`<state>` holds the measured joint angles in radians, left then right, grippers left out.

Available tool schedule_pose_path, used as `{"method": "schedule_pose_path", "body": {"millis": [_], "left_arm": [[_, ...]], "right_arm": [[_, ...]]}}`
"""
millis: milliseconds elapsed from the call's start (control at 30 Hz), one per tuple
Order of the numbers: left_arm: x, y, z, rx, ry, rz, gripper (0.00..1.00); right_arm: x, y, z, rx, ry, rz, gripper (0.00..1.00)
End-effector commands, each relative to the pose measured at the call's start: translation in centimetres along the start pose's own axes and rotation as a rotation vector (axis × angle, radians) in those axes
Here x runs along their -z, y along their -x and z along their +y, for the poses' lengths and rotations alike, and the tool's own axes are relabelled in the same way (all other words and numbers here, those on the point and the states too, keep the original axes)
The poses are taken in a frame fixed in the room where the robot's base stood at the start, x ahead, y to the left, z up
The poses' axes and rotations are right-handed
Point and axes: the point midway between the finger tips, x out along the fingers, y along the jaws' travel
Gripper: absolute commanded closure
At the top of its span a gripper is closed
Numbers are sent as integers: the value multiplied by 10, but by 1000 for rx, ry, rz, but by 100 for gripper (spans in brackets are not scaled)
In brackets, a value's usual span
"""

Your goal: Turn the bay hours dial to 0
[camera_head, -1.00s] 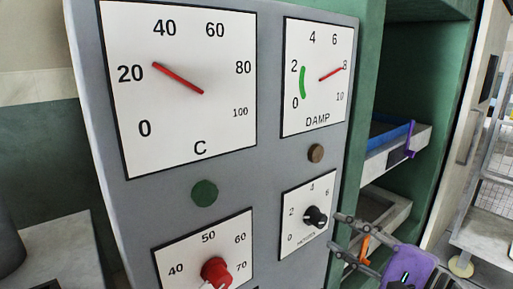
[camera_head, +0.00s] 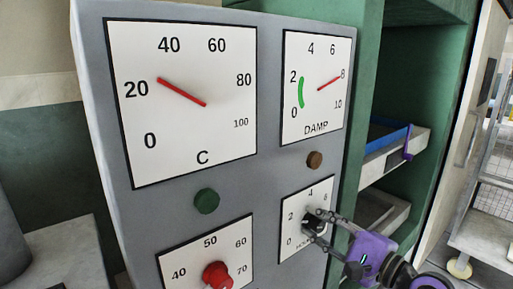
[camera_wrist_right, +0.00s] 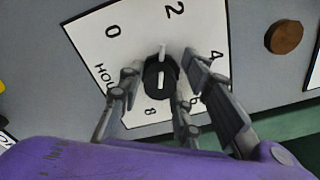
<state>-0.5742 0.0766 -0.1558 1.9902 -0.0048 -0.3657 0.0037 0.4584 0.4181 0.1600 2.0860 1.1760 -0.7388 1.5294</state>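The bay hours dial is a white plate (camera_head: 292,220) marked HOURS, low on the grey panel, with a black knob (camera_head: 316,226) at its centre. In the right wrist view the knob (camera_wrist_right: 161,76) has a white pointer aimed between 0 and 2, closer to 2. My right gripper (camera_head: 308,227) reaches in from the right with one finger on each side of the knob. In the wrist view its fingers (camera_wrist_right: 160,68) are spread around the knob, with small gaps seeming to show; contact is hard to tell. My left gripper is not in view.
A red knob (camera_head: 216,275) on another dial sits at lower left of the hours dial. A green button (camera_head: 207,201) and a brown button (camera_head: 314,160) are above. The C gauge (camera_head: 180,150) and DAMP gauge (camera_head: 318,110) fill the upper panel. Green shelving stands at right.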

Motion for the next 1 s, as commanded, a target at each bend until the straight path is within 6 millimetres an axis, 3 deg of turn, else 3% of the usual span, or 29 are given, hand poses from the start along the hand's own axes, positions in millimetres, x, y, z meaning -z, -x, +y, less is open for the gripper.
{"method": "schedule_pose_path", "body": {"millis": [33,200,533,1000], "left_arm": [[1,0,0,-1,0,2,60],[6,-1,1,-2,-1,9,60],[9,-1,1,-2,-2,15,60],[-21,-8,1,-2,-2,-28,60]], "right_arm": [[0,0,0,0,0,0,79],[0,0,-2,4,1,0,100],[-1,1,-6,13,42,0,100],[-3,1,-7,14,460,-3,100]]}}
